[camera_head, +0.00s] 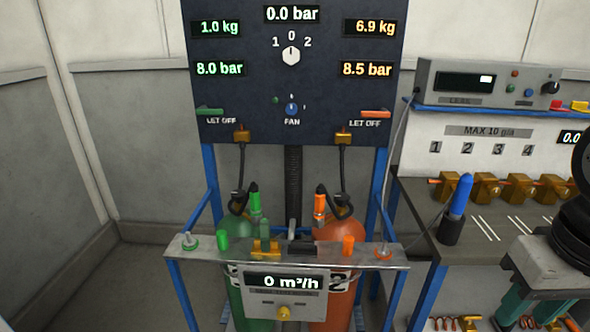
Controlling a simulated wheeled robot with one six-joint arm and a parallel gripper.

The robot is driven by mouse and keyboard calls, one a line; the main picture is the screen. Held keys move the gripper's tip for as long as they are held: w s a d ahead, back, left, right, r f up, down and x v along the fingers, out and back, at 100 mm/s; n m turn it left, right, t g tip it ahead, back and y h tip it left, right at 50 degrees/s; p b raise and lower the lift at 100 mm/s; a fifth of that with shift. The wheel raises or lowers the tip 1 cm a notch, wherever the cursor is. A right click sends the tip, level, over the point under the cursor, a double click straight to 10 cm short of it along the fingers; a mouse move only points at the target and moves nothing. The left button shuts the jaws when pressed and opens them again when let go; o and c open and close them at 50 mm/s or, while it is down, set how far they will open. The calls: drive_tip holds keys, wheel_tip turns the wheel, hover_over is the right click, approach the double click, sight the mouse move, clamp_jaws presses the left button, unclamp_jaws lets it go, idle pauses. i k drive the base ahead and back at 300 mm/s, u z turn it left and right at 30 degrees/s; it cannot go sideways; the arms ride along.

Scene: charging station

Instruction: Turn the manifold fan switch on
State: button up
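The fan switch (291,109) is a small blue knob low on the dark panel (240,125), above the label FAN. Its pointer seems to face up, but it is too small to tell surely. A small green spot is at its upper left. Below, a display (283,281) on the metal manifold stand (190,262) reads 0 m³/h.
A white selector knob (291,56) points to 0. Green (209,111) and orange (376,113) LET OFF levers flank the fan switch. A green cylinder (236,302) and an orange cylinder (343,302) stand below. A workbench (420,200) is at right. Floor at left is clear.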

sight(291, 108)
drive_tip(key=u, duration=0.2)
drive_tip(key=i, duration=0.95)
drive_tip(key=z, duration=0.65)
